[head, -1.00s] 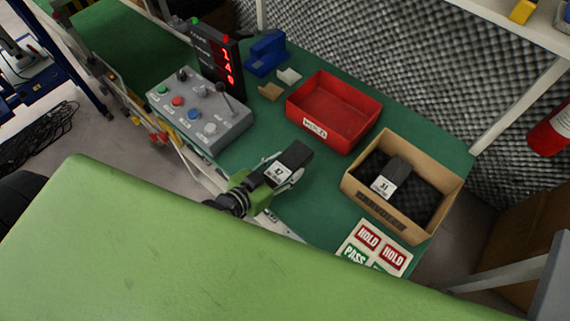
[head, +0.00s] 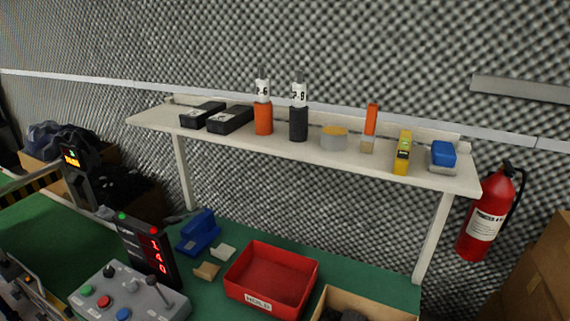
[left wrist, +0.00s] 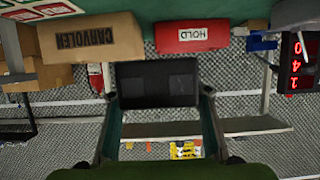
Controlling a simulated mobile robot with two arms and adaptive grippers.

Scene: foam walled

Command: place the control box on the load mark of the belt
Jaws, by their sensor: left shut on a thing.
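In the left wrist view my left gripper (left wrist: 158,96) is shut on a dark, flat-faced box (left wrist: 157,80), with one finger at each side of it. This appears to be the control box; its label is not visible from here. The head view shows neither my left gripper nor the held box. My right gripper is not in view. A green surface (head: 42,226) runs along the left of the head view; I cannot tell whether it is the belt. No load mark can be made out.
A red HOLD tray (head: 236,283) and a cardboard carton (head: 370,303) stand on the green bench. A grey button panel (head: 140,303), a red-digit display (head: 150,250) and a blue holder (head: 198,232) are left of them. A loaded white shelf (head: 290,149) hangs above.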

